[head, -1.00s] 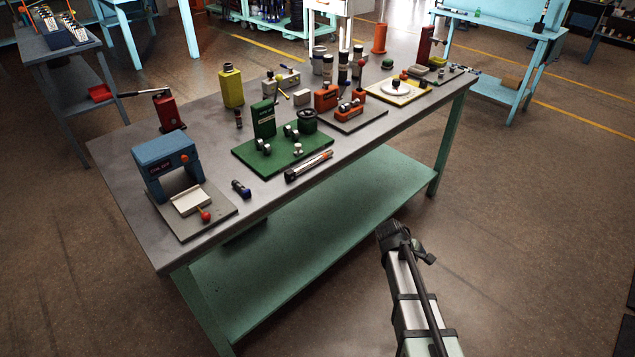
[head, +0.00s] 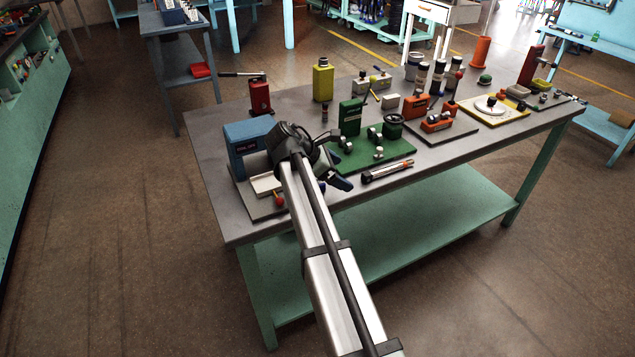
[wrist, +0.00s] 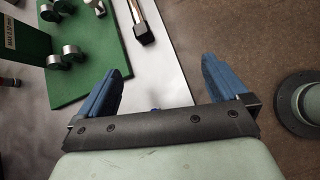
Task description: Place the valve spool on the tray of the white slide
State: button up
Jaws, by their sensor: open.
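The white slide (head: 264,184) is a pale tray with a red knob, in front of a blue housing (head: 247,140) at the table's left end. My gripper (head: 333,162) hangs over the table's front edge, right of the slide, blue fingers spread. In the wrist view my gripper (wrist: 160,85) is open, with grey tabletop between its fingers. A small dark piece with a blue end, apparently the valve spool (head: 322,187), is mostly hidden behind my gripper. In the wrist view only a small blue tip (wrist: 155,106) shows above the gripper's dark edge.
A green plate with fittings (head: 372,152) stands just behind and right of my gripper. A black and orange tool (head: 387,171) lies near the front edge. A red hand pump (head: 260,95) and a yellow bottle (head: 322,80) stand behind.

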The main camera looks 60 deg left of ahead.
jog(key=s+a+r+n, duration=0.2)
jog(key=s+a, duration=0.1)
jog(key=s, duration=0.4)
jog(key=s+a+r+n, duration=0.1)
jog(key=s+a+r, duration=0.15)
jog(key=s, duration=0.55)
jog(key=shift+y, duration=0.3)
jog(key=x, duration=0.5)
jog(key=a+x, duration=0.1)
jog(key=x, duration=0.2)
jog(key=shift+w+f, duration=0.25)
jog(key=shift+a+x, duration=0.15)
jog(key=shift+x, duration=1.2)
jog(key=shift+a+x, duration=0.15)
jog(key=shift+x, duration=1.25)
jog(key=shift+s, duration=0.1)
jog(key=c, duration=1.2)
jog(key=shift+o, duration=0.2)
notch_tip(320, 180, up, 10)
